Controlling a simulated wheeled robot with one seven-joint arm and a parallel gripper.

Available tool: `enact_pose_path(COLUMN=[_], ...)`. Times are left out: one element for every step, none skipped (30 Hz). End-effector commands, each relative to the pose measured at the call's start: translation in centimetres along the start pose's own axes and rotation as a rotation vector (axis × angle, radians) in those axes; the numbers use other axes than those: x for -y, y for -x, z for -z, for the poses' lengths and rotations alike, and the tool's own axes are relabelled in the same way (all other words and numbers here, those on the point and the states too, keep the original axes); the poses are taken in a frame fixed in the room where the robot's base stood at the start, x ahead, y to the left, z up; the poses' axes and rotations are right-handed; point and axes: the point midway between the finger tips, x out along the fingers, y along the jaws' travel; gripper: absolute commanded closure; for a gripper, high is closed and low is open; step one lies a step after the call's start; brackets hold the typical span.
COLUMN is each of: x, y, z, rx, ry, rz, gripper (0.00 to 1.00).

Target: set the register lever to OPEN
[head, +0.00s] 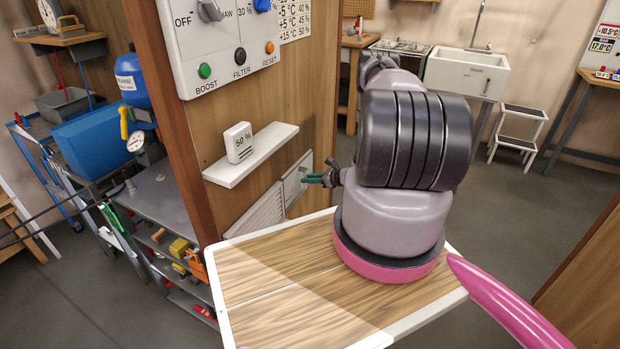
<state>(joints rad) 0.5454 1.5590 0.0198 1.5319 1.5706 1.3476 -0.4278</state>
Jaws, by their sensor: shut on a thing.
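The white register is mounted low on the wooden panel, with a louvred grille (258,220) at left and a flat plate (292,188) at right. My gripper (308,179) is at the plate, its dark green fingers pointing left and shut on the small register lever. The lever is mostly hidden by the fingers, and its exact angle and any OPEN marking are too small to read. My bulky grey and pink arm fills the middle right and hides what lies behind it.
A white shelf (250,160) with a "50 %" block (238,142) juts out above the register. A control box (222,45) with knobs and buttons hangs higher. A wood-topped surface with a white edge (232,310) lies below my arm. Open floor lies at right.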

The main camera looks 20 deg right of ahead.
Motion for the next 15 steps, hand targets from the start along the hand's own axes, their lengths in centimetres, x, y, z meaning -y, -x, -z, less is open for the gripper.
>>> enact_pose_path(x=[-0.1,-0.2,-0.3,-0.5,-0.6,-0.8,-0.9,-1.0,-1.1,-1.2,-1.3,-1.4,-1.6,-1.7,-1.8], y=[0.1,0.1,0.1,0.1,0.1,0.1,0.1,0.1,0.1,0.1,0.2,0.2,0.2,0.2,0.3], z=[0.1,0.1,0.0,0.0,0.0,0.0,0.0,0.0,-0.1,-0.1,-0.1,-0.2,-0.2,-0.2,-0.3], rx=[-0.001,-0.001,-0.001,-0.001,0.000,-0.001,-0.001,-0.001,-0.001,-0.001,-0.001,0.000,0.000,0.000,-0.001], ry=[-0.038,-0.064,-0.100,-0.126,-0.152,-0.187,-0.214,-0.240,-0.276,-0.301,-0.328,-0.363,-0.389,-0.415,-0.449], rz=[-0.016,-0.027,-0.041,-0.053,-0.063,-0.078,-0.088,-0.100,-0.114,-0.125,-0.135,-0.150,-0.161,-0.171,-0.186], gripper=[1.00,1.00,1.00,1.00,1.00,1.00,1.00,1.00,1.00,1.00,1.00,1.00,1.00,1.00,1.00])
